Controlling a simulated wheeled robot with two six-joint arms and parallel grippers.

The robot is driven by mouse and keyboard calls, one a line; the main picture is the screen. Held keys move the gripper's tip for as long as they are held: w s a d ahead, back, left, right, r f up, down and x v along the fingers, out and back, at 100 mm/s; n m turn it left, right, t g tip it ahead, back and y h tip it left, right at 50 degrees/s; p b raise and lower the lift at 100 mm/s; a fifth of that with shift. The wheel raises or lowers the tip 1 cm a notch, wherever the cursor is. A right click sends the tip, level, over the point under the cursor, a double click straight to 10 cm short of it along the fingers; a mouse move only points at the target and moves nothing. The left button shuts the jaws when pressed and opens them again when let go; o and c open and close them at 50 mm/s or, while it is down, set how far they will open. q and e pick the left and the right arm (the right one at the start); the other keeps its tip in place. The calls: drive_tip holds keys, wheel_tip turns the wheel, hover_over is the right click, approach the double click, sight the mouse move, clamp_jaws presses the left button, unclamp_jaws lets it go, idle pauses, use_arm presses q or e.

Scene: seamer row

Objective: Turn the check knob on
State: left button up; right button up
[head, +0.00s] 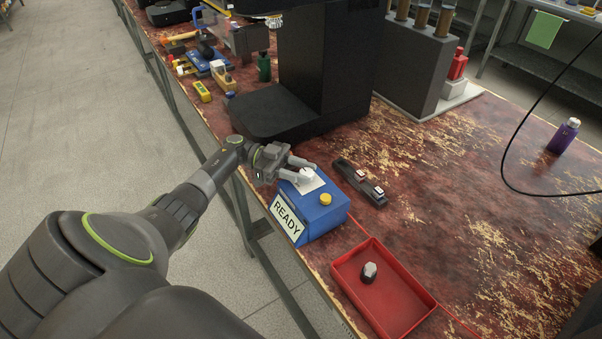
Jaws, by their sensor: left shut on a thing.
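A blue box (322,217) with a white READY label (286,219) on its front stands near the bench's left edge. On its top are a white plate with a pale knob (304,175) and a yellow round button (325,199). My left gripper (300,172) comes in from the left over the box and is shut on the pale knob, its fingers on either side. The fingers partly hide the knob, and I cannot tell its turn position. My right gripper is not in view.
A red tray (417,293) with a small metallic piece (369,271) lies in front of the box. A dark strip with switches (361,183) lies behind it. A large black machine (317,75) stands beyond. The bench (470,210) to the right is mostly clear.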

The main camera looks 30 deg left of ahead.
use_arm(q)
drive_tip(key=shift+r, duration=0.1)
drive_tip(key=o, duration=1)
drive_tip(key=shift+c, duration=0.2)
